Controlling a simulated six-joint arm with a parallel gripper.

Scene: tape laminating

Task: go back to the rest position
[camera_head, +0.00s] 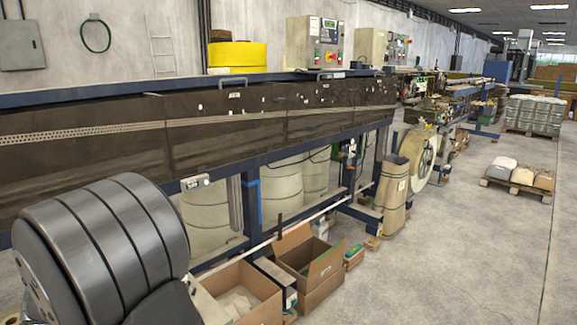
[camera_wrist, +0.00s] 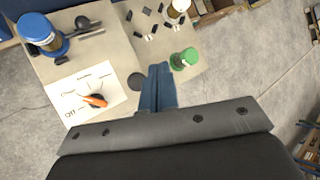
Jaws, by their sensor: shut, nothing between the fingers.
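My gripper (camera_wrist: 158,72) shows in the wrist view as two blue fingers side by side, shut with nothing between them. It points over a beige work surface (camera_wrist: 98,50) and looks apart from the things on it. In the head view my gripper is not visible; a grey banded part of my own arm fills the lower left. I cannot tell the height of the fingers above the surface.
On the surface lie a white sheet (camera_wrist: 65,98) with an orange-handled tool (camera_wrist: 95,100), a blue container (camera_wrist: 38,32), a green-topped jar (camera_wrist: 185,58) and several dark pieces.

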